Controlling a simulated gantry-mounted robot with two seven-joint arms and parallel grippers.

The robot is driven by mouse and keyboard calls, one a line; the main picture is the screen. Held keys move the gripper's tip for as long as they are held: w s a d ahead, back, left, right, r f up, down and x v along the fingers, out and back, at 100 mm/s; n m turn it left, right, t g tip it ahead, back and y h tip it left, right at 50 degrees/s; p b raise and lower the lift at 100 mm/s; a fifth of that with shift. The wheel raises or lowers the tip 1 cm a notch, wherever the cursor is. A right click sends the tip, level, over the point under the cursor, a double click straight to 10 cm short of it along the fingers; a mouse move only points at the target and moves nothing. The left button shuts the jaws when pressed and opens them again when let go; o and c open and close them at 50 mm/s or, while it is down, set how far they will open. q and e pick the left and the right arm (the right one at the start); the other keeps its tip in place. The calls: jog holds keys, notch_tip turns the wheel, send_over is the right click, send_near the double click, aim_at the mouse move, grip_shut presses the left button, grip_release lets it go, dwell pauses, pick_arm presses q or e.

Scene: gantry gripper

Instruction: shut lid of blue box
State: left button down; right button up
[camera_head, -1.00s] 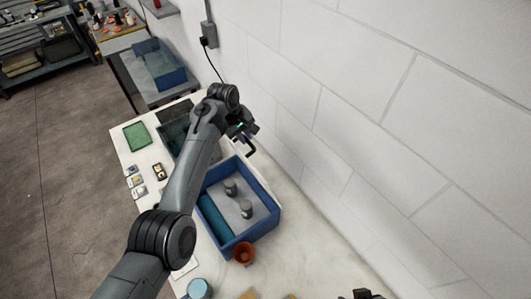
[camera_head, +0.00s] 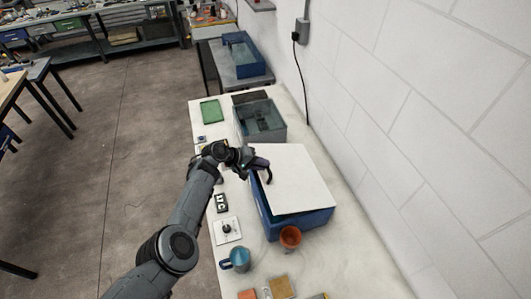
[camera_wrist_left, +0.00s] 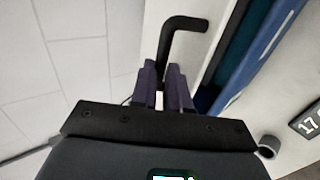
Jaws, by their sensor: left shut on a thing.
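The blue box (camera_head: 300,222) stands on the white table, with its white lid (camera_head: 292,178) over most of its top. A dark gap shows between lid and rim on the near side, so the lid is not flush. In the left wrist view, the blue rim (camera_wrist_left: 265,45) lies apart from the lid's pale face. My left gripper (camera_head: 264,166) is at the lid's left edge, shut on the black bent handle (camera_wrist_left: 185,23). That handle runs between the purple fingers (camera_wrist_left: 165,78). The box's inside is mostly hidden by the lid. My right gripper is out of view.
An orange pot (camera_head: 290,237) stands close against the box's near side, and a blue mug (camera_head: 240,259) stands nearer the front left. A grey bin (camera_head: 262,118) stands behind the box. The white wall (camera_head: 430,130) bounds the right side.

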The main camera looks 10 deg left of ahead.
pick_arm(q)
jog(key=s+a+f+b, duration=0.1)
jog(key=a+f+b, duration=0.2)
jog(key=f, duration=0.8)
jog(key=shift+s+b, duration=0.25)
jog(key=shift+b, duration=0.95)
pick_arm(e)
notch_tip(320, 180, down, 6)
pick_arm(q)
jog(key=shift+a, duration=0.1)
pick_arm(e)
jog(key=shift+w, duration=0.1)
pick_arm(q)
jog(key=c, duration=1.1)
grip_release()
jog(key=p+v, duration=0.2)
jog(key=v, duration=0.1)
jog(key=p+v, duration=0.2)
jog(key=v, duration=0.2)
jog(key=r+p+v, duration=0.1)
jog(key=p+v, duration=0.1)
jog(key=v, duration=0.2)
jog(key=shift+w+d, duration=0.2)
jog(key=shift+w, duration=0.05)
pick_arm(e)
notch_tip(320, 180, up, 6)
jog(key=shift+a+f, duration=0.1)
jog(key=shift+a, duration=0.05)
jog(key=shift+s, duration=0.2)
